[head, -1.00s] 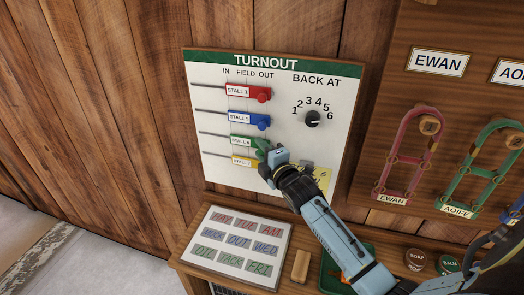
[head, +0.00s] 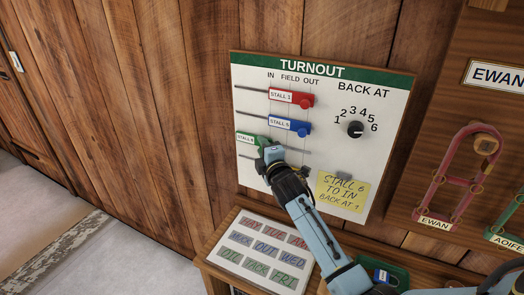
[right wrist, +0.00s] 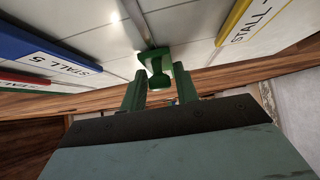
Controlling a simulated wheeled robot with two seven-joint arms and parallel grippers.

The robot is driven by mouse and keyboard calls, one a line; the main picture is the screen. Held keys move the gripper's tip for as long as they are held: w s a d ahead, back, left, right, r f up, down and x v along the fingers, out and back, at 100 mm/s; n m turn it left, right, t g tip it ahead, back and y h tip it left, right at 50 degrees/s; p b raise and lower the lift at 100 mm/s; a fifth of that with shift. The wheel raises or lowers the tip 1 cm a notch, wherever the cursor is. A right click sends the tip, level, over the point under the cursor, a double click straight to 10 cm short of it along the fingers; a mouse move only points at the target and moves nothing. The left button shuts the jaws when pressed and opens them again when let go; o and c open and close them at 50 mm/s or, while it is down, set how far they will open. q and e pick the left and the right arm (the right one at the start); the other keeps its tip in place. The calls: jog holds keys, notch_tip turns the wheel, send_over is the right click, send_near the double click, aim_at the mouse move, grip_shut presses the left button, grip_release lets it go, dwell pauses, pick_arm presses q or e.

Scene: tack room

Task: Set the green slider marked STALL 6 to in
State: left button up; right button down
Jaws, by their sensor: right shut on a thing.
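The green STALL 6 slider (head: 247,139) sits at the left end of its rail on the white TURNOUT board (head: 240,80), with its knob end around the IN column. My right gripper (head: 268,152) is at the slider's right end and covers its knob in the head view. In the right wrist view the green knob (right wrist: 158,68) is between the gripper's two fingers (right wrist: 160,92), which are shut on it. My left gripper is not in view.
The red STALL 1 slider (head: 290,98) and blue STALL 5 slider (head: 289,125) are above, toward OUT. A black BACK AT dial (head: 355,129) and a yellow note (head: 342,192) are to the right. A word-tile board (head: 262,250) lies on the shelf below.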

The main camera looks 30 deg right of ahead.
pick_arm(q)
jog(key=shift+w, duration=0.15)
pick_arm(e)
jog(key=shift+a+r, duration=0.1)
jog(key=c, duration=1.4)
grip_release()
jog(key=shift+w, duration=0.1)
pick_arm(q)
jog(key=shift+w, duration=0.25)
pick_arm(e)
jog(key=shift+o, duration=0.6)
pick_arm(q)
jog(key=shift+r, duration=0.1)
pick_arm(e)
jog(key=s+a, duration=0.2)
jog(key=s, duration=1.1)
jog(key=shift+a, duration=0.1)
